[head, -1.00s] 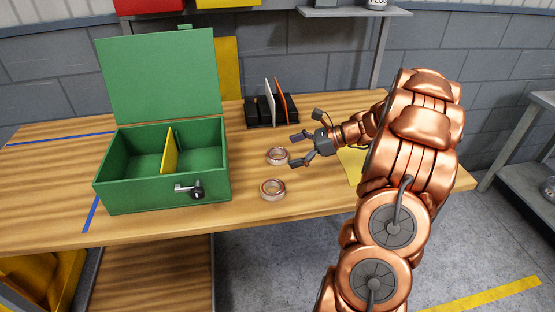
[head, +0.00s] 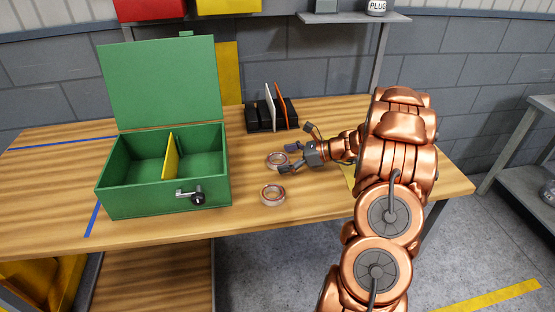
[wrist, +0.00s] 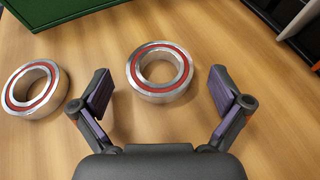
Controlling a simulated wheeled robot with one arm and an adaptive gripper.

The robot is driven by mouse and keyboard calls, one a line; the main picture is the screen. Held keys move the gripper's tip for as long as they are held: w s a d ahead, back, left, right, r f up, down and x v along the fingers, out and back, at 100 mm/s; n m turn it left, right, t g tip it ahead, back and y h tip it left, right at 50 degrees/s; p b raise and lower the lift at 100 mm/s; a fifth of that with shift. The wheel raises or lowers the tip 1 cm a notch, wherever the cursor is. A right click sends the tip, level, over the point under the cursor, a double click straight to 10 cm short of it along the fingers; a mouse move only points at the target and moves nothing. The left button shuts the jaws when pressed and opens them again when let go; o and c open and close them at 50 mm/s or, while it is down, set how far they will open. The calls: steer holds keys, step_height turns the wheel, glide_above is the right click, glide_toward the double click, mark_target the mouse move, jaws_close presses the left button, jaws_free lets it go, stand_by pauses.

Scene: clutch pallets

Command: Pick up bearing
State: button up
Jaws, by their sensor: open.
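Two ring-shaped metal bearings with red seals lie flat on the wooden table. The farther bearing (head: 278,160) is close to my gripper (head: 288,158); in the wrist view this bearing (wrist: 160,50) sits ahead of and between the open fingers, not touching them. The nearer bearing (head: 272,195) lies toward the table's front edge, and in the wrist view (wrist: 14,90) it is at the left, outside the left finger. My gripper (wrist: 162,98) is open and empty, with both fingers in view.
An open green box (head: 150,207) with a yellow divider (head: 170,157) stands on the left of the table. A black rack (head: 262,118) holding upright plates stands behind the bearings. The wooden table (head: 320,208) is clear to the front right.

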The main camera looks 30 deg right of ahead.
steer(key=shift+w+a+f, duration=0.1)
steer(key=shift+w+a, duration=0.05)
steer(key=shift+c, duration=0.3)
steer(key=c, duration=1.4)
